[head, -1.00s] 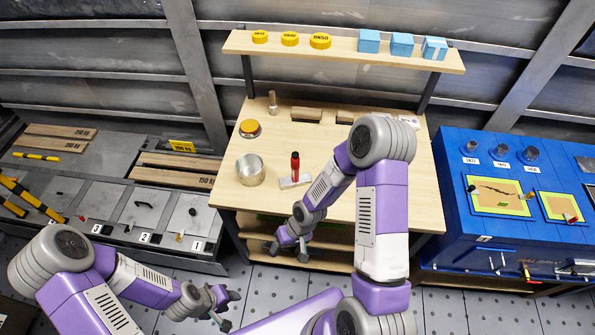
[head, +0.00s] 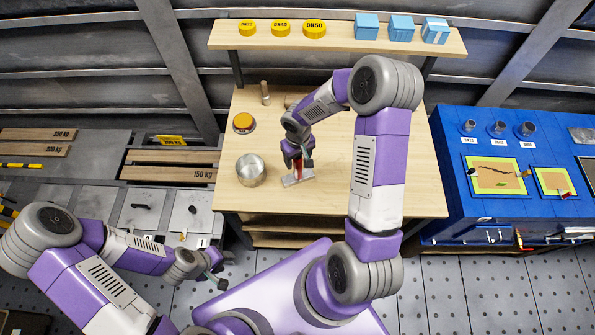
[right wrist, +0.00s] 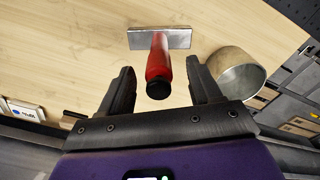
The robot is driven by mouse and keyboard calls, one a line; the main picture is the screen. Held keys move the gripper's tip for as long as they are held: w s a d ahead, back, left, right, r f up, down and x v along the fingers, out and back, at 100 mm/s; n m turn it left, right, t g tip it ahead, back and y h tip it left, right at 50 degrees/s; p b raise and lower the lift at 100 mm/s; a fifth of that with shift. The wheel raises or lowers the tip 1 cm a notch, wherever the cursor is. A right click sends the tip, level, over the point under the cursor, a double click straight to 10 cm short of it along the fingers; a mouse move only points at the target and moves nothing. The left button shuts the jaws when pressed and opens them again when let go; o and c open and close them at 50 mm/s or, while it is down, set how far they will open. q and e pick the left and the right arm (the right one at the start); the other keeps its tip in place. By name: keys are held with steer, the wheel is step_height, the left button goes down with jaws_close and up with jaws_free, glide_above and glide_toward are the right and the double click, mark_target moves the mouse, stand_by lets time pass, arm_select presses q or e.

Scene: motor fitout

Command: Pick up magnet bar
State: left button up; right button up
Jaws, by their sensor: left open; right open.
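The magnet bar (head: 298,178) is a flat grey metal bar with an upright red handle. It lies on the wooden table, and the handle is partly hidden by my right gripper in the head view. In the right wrist view the magnet bar (right wrist: 158,62) has its black-tipped red handle pointing toward me, between my open fingers. My right gripper (head: 297,160) is open over the handle; its fingers (right wrist: 163,90) stand apart from the handle on both sides. My left gripper (head: 214,274) is open and empty at the lower left, away from the table.
A metal cup (head: 250,171) stands just left of the magnet bar. A yellow-topped round item (head: 244,123) and a small wooden cylinder (head: 265,93) are farther back. A shelf (head: 340,42) spans the rear. The table's right side looks clear.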

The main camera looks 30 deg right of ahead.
mark_target(298, 169)
steer(key=f, duration=0.3)
steer(key=shift+w+d+f, duration=0.15)
steer(key=shift+w+f, duration=0.15)
steer(key=shift+f, duration=0.1)
jaws_close()
